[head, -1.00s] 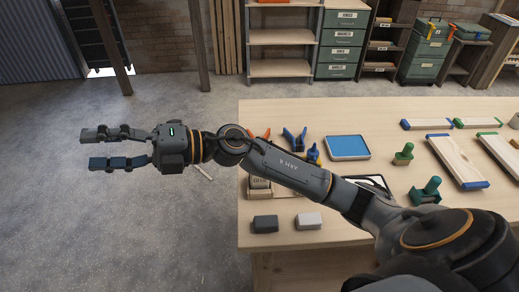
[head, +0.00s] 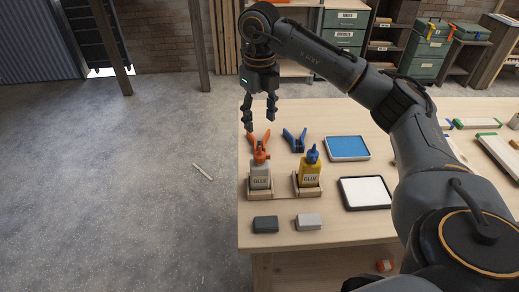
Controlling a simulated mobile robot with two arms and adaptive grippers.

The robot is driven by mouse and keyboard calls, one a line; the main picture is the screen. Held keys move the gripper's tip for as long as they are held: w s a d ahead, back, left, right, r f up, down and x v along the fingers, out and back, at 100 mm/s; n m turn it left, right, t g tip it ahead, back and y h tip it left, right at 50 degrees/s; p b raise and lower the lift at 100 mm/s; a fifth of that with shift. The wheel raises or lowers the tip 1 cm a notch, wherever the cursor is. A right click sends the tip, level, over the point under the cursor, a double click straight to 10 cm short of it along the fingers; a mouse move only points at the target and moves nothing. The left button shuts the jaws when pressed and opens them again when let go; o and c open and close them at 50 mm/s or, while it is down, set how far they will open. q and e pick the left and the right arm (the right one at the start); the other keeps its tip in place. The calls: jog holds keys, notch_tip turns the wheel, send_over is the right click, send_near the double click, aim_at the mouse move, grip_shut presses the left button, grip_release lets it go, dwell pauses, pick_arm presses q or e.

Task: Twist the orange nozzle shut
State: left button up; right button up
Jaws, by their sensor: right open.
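The orange nozzle (head: 261,152) tops a pale grey glue bottle (head: 260,177), which stands upright in a wooden holder near the table's left edge. A yellow glue bottle (head: 310,174) with a blue nozzle (head: 312,154) stands in a holder to its right. My right gripper (head: 259,122) is open and empty, fingers pointing down. In the picture it is just above the orange nozzle and an orange-handled clamp (head: 258,138), apart from the nozzle. The nozzle's lower part blends with the bottle's orange cap. My left gripper is not in view.
A blue clamp (head: 295,139), a blue-topped tray (head: 348,148) and a white-topped tray (head: 365,193) lie on the table (head: 350,228). A dark block (head: 265,224) and a light grey block (head: 308,221) lie in front of the bottles. Floor is open to the left.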

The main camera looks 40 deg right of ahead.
aim_at(260, 154)
notch_tip(260, 154, down, 12)
jog(key=p, duration=0.3)
jog(key=shift+r, duration=0.1)
